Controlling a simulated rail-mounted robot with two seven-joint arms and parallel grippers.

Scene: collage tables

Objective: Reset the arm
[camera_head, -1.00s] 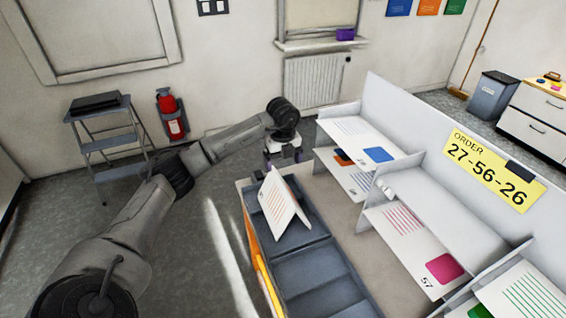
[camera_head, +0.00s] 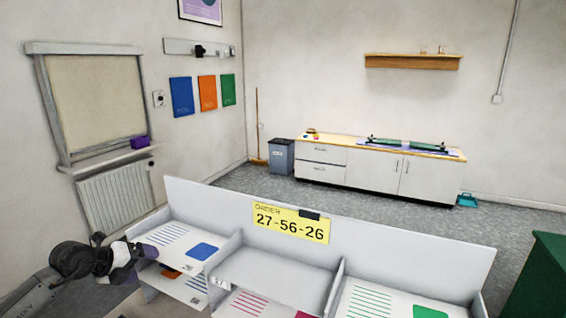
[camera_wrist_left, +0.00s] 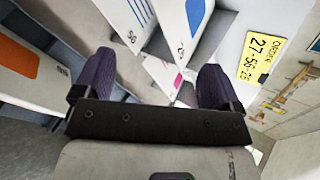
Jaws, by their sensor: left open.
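My left gripper (camera_head: 138,260) is at the lower left of the head view, beside the left end of the collage shelves. Its purple fingers (camera_wrist_left: 157,78) stand apart in the left wrist view, with nothing between them. The pigeonhole shelf unit (camera_head: 270,268) holds printed sheets, one with a blue square (camera_head: 202,251), one with a pink mark and one with a green mark (camera_head: 429,312). A yellow order card (camera_head: 291,223) reading 27-56-26 is on its back panel. My right gripper is not in view.
A white cabinet (camera_head: 375,172) with a wooden top stands at the far wall, next to a grey bin (camera_head: 281,156). A radiator (camera_head: 117,196) is under the window at left. A green block-like piece of furniture (camera_head: 535,275) is at the right edge. Grey floor lies open behind the shelves.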

